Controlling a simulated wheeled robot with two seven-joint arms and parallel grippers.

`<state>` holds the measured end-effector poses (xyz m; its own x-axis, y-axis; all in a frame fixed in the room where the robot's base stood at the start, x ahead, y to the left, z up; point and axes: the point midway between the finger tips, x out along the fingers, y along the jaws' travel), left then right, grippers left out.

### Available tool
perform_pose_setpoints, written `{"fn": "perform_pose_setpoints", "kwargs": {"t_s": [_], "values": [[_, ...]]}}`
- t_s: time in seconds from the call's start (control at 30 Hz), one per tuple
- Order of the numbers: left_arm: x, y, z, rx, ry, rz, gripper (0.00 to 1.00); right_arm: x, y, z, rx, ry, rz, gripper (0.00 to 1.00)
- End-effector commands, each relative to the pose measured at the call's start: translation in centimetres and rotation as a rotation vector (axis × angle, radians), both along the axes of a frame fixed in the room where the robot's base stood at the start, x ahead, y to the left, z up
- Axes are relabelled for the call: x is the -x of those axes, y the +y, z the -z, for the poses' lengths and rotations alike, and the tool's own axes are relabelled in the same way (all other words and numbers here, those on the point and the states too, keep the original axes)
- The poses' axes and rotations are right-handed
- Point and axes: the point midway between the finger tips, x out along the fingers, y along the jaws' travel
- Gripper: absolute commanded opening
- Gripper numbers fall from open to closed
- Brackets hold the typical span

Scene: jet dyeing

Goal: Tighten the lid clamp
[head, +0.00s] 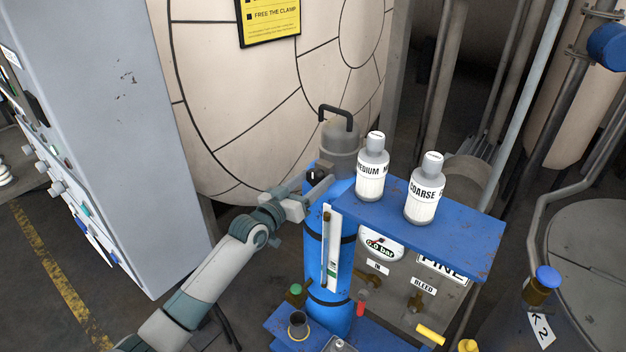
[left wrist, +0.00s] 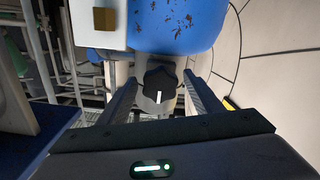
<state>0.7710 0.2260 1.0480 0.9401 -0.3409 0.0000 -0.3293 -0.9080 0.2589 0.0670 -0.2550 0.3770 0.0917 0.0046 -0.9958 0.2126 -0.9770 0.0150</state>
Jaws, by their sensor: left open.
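The blue filter housing (head: 316,235) stands upright, with a grey lid (head: 341,150) under a black handle on top. A black knob (head: 314,174), which looks like the lid clamp, sits at the lid's left edge. In the left wrist view the knob (left wrist: 158,82) shows a white line pointing roughly along the fingers. My left gripper (head: 318,187) is at the knob. Its open fingers (left wrist: 160,90) lie on either side of the knob, with a gap visible on both sides. Whether the fingertips reach past the knob is unclear. My right gripper is out of view.
The blue bench top (head: 455,222) right of the housing carries a MEDIUM bottle (head: 371,180) and a COARSE bottle (head: 424,200). Below are a gauge (head: 380,245) and valves. A large cream vessel (head: 240,110) stands behind, and a grey cabinet (head: 120,120) stands left.

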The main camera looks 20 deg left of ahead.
Motion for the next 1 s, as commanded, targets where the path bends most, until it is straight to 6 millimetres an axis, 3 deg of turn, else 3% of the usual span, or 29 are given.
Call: {"fn": "perform_pose_setpoints", "kwargs": {"t_s": [0.17,0.37,0.77,1.0], "values": [[0.02,-0.01,0.03,0.000,0.000,0.000,0.59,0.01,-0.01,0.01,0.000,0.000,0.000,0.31],[0.03,0.00,0.03,0.000,0.000,0.000,0.18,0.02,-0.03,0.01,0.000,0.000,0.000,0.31],[0.03,-0.01,0.10,-0.036,-0.012,0.000,0.18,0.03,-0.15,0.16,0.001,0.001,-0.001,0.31],[0.00,0.07,0.17,-0.143,-0.051,0.000,0.18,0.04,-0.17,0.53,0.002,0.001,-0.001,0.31]]}}
